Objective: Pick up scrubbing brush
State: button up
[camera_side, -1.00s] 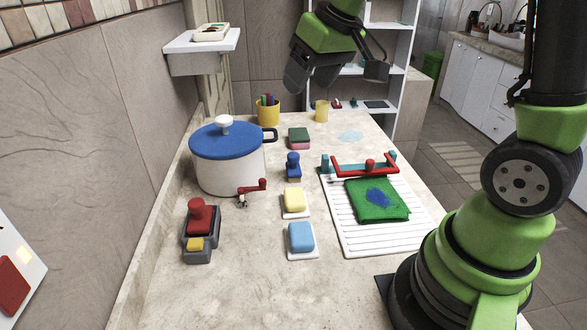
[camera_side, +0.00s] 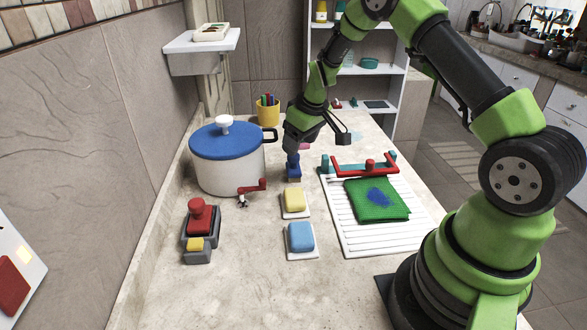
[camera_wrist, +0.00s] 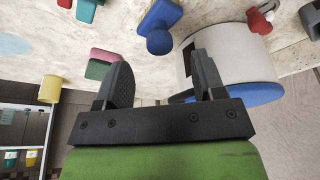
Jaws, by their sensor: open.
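A blue scrubbing brush (camera_side: 293,171) with a rounded knob stands on the counter right of the pot. In the wrist view the brush (camera_wrist: 158,27) lies just beyond the space between my fingertips. My gripper (camera_side: 314,144) is low over the counter, right beside and slightly above the brush in the side view, partly overlapping it. In the wrist view my gripper (camera_wrist: 160,61) is open with nothing between its two dark fingers. Whether a finger touches the brush cannot be told.
A white pot (camera_side: 228,176) with a blue lid stands close left of the brush. A green and pink sponge (camera_wrist: 102,62) and yellow cup (camera_wrist: 50,88) are near. Yellow (camera_side: 294,200) and blue (camera_side: 300,236) sponges lie in front. A drying rack (camera_side: 350,238) with green cloth is right.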

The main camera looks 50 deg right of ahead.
jog(key=x, duration=0.4)
jog(key=shift+w, duration=0.15)
grip_shut()
jog(key=shift+d, duration=0.1)
notch_tip(320, 180, up, 18)
dwell(0.6)
